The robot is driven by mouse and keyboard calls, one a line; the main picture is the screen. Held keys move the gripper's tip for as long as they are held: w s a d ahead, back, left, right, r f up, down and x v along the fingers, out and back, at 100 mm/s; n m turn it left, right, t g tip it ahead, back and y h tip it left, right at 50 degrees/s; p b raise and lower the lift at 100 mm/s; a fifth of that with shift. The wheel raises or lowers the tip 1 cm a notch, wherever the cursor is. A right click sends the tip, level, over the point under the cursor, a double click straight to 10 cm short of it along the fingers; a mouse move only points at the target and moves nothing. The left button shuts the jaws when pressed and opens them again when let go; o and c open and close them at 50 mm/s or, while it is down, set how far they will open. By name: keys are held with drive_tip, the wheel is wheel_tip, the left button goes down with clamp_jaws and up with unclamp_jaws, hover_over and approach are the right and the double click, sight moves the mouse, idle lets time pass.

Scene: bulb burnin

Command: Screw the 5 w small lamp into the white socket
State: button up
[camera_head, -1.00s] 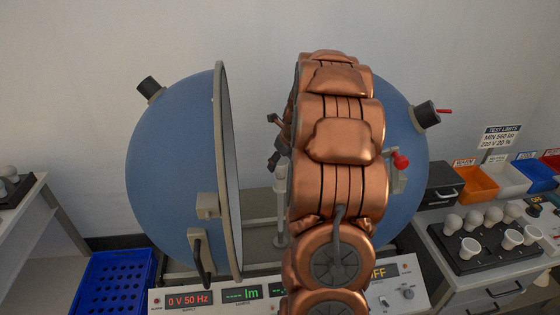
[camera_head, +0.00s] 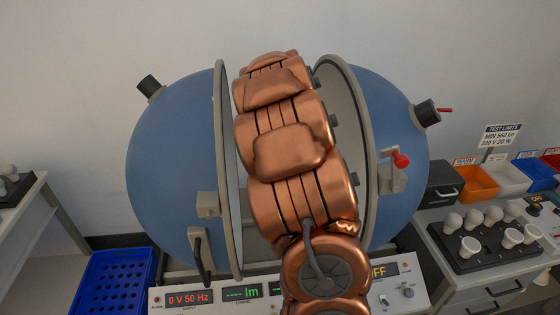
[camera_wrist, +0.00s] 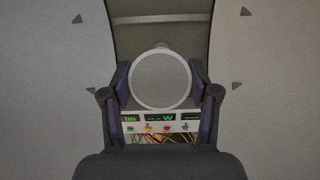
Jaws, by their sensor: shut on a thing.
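In the wrist view, a round, pale grey lamp (camera_wrist: 160,80) with a white rim is held between the fingers of my gripper (camera_wrist: 160,88). I see it face-on, so its base is hidden, and no wattage mark can be read. The lamp is between the open halves of the blue sphere (camera_head: 172,165). In the head view, my copper arm covers my gripper and the lamp. The white socket cannot be made out in either view.
The control panel (camera_head: 222,303) with lit displays runs along the sphere's front. A red-knobbed latch (camera_head: 400,160) is on the right half. At right, a black tray (camera_head: 496,259) bears several lamps, with coloured bins (camera_head: 476,182) behind. A blue crate (camera_head: 108,285) stands at left.

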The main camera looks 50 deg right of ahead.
drive_tip(key=o, duration=1)
drive_tip(key=shift+f+n+y+b, duration=0.2)
drive_tip(key=shift+n+y+b, duration=0.1)
drive_tip(key=shift+n+b, duration=0.4)
drive_tip(key=n+t+y+b, duration=0.1)
drive_tip(key=n+b, duration=0.1)
drive_tip(key=n, duration=0.2)
drive_tip(key=n+y+b, duration=0.1)
drive_tip(key=n, duration=0.1)
drive_tip(key=n+y+b, duration=0.1)
drive_tip(key=n, duration=0.2)
drive_tip(key=shift+w+y, duration=0.1)
drive_tip(key=shift+y, duration=0.2)
drive_tip(key=n+g+y+b, duration=0.1)
drive_tip(key=n, duration=0.2)
drive_tip(key=n+y, duration=0.1)
drive_tip(key=n, duration=0.2)
drive_tip(key=shift+d+n+g+b, duration=0.1)
drive_tip(key=shift+n+g+b, duration=0.3)
drive_tip(key=n+g, duration=0.1)
drive_tip(key=n, duration=0.3)
drive_tip(key=shift+r+y, duration=0.15)
drive_tip(key=shift+y, duration=0.15)
drive_tip(key=shift+n+g, duration=0.4)
drive_tip(key=shift+n, duration=0.4)
